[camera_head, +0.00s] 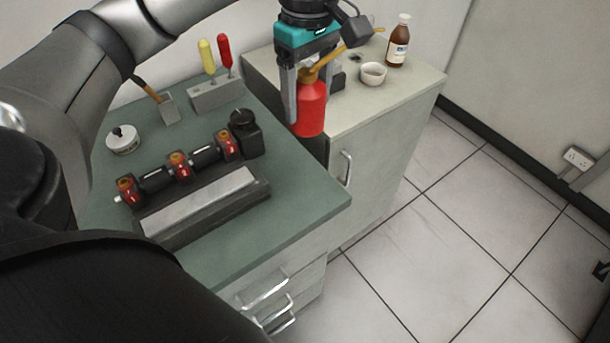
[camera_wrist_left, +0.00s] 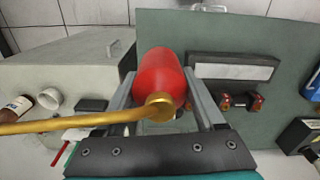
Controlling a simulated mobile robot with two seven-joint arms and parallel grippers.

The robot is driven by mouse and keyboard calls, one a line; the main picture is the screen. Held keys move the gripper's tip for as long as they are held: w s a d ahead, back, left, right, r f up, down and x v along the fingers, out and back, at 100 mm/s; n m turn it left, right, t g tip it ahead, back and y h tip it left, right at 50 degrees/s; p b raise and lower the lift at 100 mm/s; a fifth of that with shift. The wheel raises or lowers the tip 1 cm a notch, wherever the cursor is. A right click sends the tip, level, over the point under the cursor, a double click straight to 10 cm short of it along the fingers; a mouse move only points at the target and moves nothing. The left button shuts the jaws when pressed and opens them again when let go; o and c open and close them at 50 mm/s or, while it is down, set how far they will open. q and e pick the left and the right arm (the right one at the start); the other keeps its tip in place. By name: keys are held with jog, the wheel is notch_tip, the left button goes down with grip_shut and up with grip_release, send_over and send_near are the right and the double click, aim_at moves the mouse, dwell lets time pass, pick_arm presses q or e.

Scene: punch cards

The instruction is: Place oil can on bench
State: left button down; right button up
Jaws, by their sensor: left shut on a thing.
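The oil can (camera_head: 311,108) is red with a brass cap and a long brass spout. My left gripper (camera_head: 305,100) is shut on it, with a finger on each side of its body. The can looks upright and hangs near the gap between the green-topped bench (camera_head: 310,199) and the pale cabinet. In the left wrist view the oil can (camera_wrist_left: 161,76) sits between the two fingers, its spout pointing left. The can's underside and its exact height are hard to tell. My right gripper is not in view.
The pale cabinet (camera_head: 400,105) carries a brown bottle (camera_head: 398,42) and white bowl (camera_head: 373,74).

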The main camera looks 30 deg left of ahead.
pick_arm(q)
jog(key=n, duration=0.1)
jog(key=a+r+n, duration=0.1)
jog(key=n, duration=0.1)
jog(key=shift+w+a+r, duration=0.1)
jog(key=shift+a+r, duration=0.1)
jog(key=shift+a, duration=0.1)
jog(key=shift+a+n, duration=0.15)
jog(key=shift+n, duration=0.25)
jog(key=shift+f, duration=0.2)
notch_tip(320, 180, down, 19)
jog(key=shift+w+f+b, duration=0.15)
jog(key=shift+b, duration=0.75)
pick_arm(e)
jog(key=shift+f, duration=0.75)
pick_arm(q)
jog(key=shift+f, duration=0.1)
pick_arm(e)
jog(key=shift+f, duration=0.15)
pick_arm(q)
jog(key=shift+c, duration=2.2)
grip_release()
jog(key=shift+f, duration=0.15)
jog(key=o, duration=0.4)
jog(key=shift+o, duration=0.2)
